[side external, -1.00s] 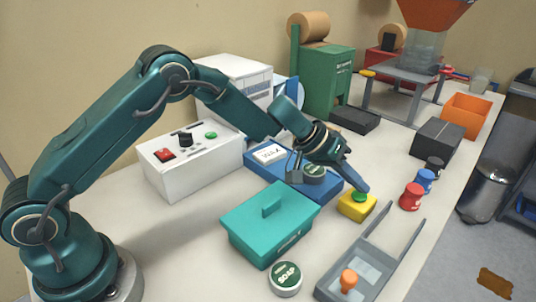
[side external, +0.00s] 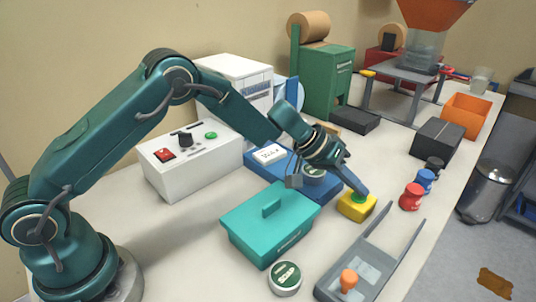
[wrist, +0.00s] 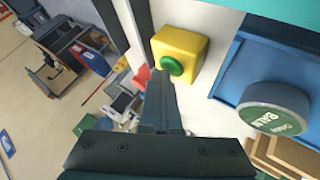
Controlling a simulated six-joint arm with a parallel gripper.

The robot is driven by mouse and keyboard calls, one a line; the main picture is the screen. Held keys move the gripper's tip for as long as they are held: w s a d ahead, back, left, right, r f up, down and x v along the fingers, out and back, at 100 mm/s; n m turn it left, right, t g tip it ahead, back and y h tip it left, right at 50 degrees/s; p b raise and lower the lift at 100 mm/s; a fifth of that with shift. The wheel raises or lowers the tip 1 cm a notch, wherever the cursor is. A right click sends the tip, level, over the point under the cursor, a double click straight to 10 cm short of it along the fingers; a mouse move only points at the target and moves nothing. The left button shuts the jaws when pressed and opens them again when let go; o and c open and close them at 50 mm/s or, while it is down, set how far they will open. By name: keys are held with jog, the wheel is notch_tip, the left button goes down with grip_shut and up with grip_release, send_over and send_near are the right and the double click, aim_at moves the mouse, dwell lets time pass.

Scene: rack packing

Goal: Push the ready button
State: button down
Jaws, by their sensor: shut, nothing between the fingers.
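The button is a yellow box (side external: 355,208) with a round green cap (side external: 358,198) on top, standing on the bench right of the teal lidded box. In the wrist view the yellow box (wrist: 187,42) and green cap (wrist: 172,66) show just beyond my fingertips. My gripper (side external: 364,192) is shut and empty, tilted down with its tips at the green cap, partly covering it in the side view. I cannot tell whether the tips press the cap or only hover against it.
Red (side external: 411,197), blue and black jars stand right. A grey fixture (side external: 350,262) with an orange knob is in front. A white control box (side external: 185,178) stands behind left.

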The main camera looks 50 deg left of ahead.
aim_at(354, 196)
jog(key=shift+r, duration=0.4)
jog(key=shift+r, duration=3.05)
